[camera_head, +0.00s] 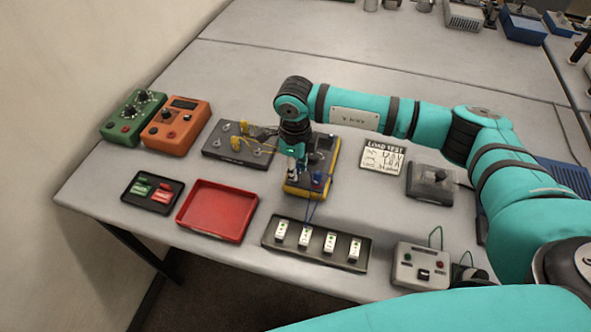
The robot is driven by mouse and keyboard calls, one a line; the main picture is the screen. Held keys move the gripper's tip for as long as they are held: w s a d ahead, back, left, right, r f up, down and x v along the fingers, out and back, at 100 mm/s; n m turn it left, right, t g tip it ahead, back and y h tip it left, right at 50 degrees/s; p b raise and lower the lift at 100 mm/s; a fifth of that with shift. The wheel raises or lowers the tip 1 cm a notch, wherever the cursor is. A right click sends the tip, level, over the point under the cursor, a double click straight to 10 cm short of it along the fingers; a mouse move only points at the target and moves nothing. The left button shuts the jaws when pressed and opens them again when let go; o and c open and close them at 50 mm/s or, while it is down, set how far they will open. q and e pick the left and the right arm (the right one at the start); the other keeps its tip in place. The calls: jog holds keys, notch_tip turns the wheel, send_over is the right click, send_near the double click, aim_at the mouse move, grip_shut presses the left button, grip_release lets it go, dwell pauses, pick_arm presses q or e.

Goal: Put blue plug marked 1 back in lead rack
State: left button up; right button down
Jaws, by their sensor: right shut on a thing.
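My right gripper (293,172) points down over the left part of a yellow-edged meter (307,192). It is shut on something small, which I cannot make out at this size. A blue plug (317,179) shows just right of the fingers, at the meter's front; its number is not readable. Thin blue leads run from the meter's front to a black tray (270,242) with several white numbered blocks. A dark grey block with yellow leads (240,143) stands left of the gripper. I cannot tell which of these is the lead rack. My left gripper is not in view.
A red tray (217,210) is empty. Left are a black tray with red and green pieces (153,192), an orange box (176,127) and a green box (132,116). Right are a load test card (383,157), a grey box (432,184) and a switch box (422,266).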

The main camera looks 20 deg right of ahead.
jog(key=shift+r+p, duration=1.15)
jog(key=shift+r, duration=1.25)
